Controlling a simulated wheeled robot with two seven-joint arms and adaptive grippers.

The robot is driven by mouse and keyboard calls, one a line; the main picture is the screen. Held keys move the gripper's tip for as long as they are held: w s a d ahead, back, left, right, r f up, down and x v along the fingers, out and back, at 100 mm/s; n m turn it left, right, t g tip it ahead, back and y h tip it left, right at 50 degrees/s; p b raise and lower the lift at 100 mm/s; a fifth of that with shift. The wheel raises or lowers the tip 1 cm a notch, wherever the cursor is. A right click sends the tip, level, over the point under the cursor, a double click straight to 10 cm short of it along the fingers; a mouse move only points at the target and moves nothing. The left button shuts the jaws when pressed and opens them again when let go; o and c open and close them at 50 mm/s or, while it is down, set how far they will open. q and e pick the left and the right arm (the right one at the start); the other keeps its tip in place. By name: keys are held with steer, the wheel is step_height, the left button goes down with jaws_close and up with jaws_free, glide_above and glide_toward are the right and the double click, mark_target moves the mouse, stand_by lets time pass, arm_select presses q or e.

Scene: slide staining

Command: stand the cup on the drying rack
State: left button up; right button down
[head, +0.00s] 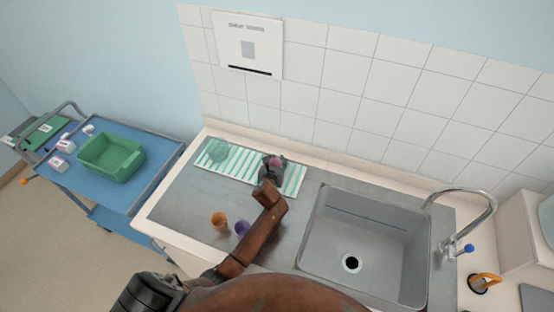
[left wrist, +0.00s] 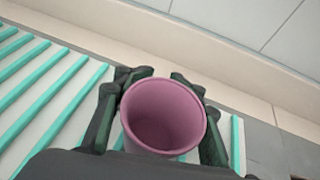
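A pink cup (left wrist: 163,113) is between the fingers of my left gripper (head: 274,164), and I look into its open mouth in the left wrist view. The fingers close on it from both sides. In the head view the pink cup (head: 275,161) shows as a small spot over the right part of the drying rack (head: 236,166), a white flat rack with green stripes. The rack's stripes (left wrist: 40,84) also show below and left of the cup in the left wrist view. I cannot tell whether the cup's base touches the rack. My right gripper is not in view.
A clear greenish vessel (head: 218,150) stands on the rack's left end. An orange cup (head: 219,221) and a purple cup (head: 242,228) stand on the counter (head: 185,205) beside my left arm. A sink (head: 385,225) with a tap (head: 485,200) is at right. A blue trolley (head: 85,185) holds a green tub (head: 110,158).

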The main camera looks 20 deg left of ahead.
arm_select(q)
steer(key=o, duration=0.4)
steer(key=shift+o, duration=0.2)
steer(key=shift+r, duration=0.2)
steer(key=p+v, duration=0.1)
steer(key=v, duration=1.1)
